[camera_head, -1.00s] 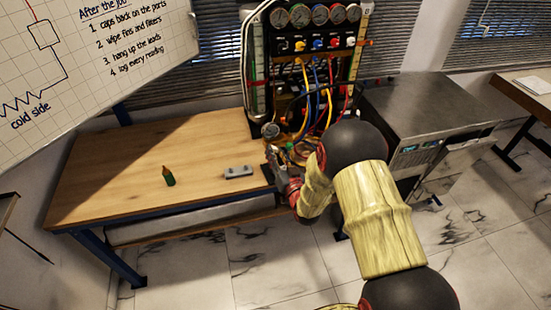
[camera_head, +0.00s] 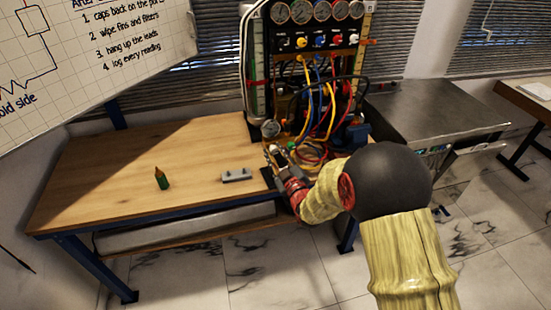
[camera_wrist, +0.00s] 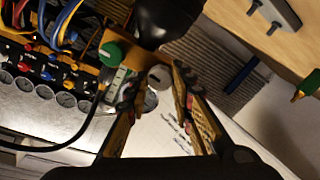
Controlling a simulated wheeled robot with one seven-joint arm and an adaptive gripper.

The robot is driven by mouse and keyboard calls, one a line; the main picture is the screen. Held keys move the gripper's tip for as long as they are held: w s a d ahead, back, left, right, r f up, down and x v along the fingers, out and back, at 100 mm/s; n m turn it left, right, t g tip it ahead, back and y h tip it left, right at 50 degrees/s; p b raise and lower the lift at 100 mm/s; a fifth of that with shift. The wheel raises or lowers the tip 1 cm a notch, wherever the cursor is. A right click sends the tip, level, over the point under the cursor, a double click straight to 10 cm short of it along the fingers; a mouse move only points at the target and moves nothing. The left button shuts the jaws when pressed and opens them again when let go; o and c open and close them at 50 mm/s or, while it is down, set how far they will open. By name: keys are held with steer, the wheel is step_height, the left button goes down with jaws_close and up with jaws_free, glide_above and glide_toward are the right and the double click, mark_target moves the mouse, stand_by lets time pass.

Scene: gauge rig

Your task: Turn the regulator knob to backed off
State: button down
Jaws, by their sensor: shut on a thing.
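What looks like the regulator knob (camera_wrist: 158,77) is a grey round piece between my fingertips in the wrist view. My gripper (camera_wrist: 158,84) is shut on it, a finger at each side. Any mark on the knob is too small to read. A green knob (camera_wrist: 110,53) sits to its left, outside the fingers. In the head view my gripper (camera_head: 273,153) is at the lower left of the gauge rig (camera_head: 304,40), just below a small round gauge (camera_head: 270,129); my fingers and wrist hide the knob there.
Yellow, blue and red hoses (camera_head: 318,95) hang close to the right of my gripper. A metal cabinet (camera_head: 425,105) stands to the right. The bench's left part is mostly clear.

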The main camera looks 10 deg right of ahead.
steer(key=shift+n+b, duration=0.45)
steer(key=shift+n, duration=0.25)
steer(key=c, duration=1.5)
jaws_free()
steer(key=shift+c, duration=0.2)
steer(key=s+d, duration=0.1)
steer(key=s, duration=1.1)
steer(key=shift+d, duration=0.2)
